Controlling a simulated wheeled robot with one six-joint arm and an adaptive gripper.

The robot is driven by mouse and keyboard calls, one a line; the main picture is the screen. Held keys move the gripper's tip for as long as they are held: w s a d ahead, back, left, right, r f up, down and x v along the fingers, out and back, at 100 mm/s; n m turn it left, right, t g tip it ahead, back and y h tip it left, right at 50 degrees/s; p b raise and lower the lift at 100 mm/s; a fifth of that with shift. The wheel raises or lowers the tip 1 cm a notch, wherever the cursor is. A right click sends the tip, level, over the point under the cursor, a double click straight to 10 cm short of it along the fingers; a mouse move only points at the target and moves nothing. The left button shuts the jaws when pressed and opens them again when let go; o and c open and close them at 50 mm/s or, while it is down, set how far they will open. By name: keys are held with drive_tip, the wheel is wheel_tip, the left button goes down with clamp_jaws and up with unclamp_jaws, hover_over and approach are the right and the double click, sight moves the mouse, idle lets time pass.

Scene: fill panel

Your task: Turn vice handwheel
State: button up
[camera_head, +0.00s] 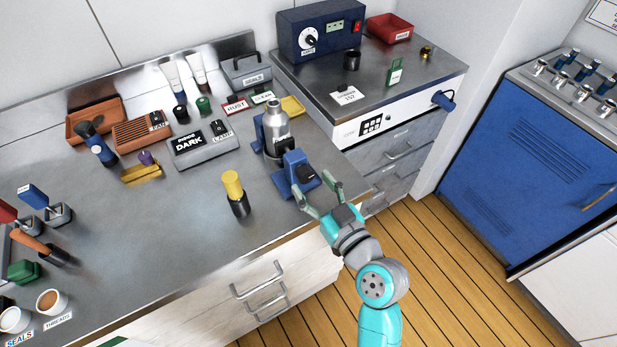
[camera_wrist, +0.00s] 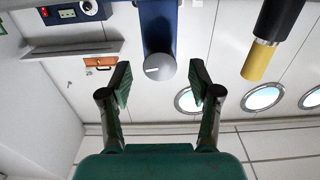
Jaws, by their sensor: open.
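The blue vice (camera_head: 293,163) stands near the front right edge of the steel bench, with a silver bottle (camera_head: 275,135) beside its blue parts. A dark round part (camera_head: 306,174), apparently the handwheel, is on its front. In the wrist view a grey round face with a white line (camera_wrist: 160,67), likely the handwheel, sits at the end of the blue body (camera_wrist: 156,25). My gripper (camera_head: 318,189) is open and empty in front of the vice. In the wrist view its fingers (camera_wrist: 160,84) stand to either side of and below the round face, with no visible contact.
A grey DARK/LAMP box (camera_head: 203,147) lies behind. Drawer handles (camera_head: 262,290) project below the bench edge. Wooden floor lies right.

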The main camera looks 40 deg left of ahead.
drive_tip(key=shift+x, duration=1.25)
drive_tip(key=c, duration=1.1)
drive_tip(key=shift+m, duration=2.1)
drive_tip(key=shift+c, duration=0.2)
drive_tip(key=o, duration=1.1)
drive_tip(key=shift+o, duration=0.2)
drive_tip(key=v, duration=1.2)
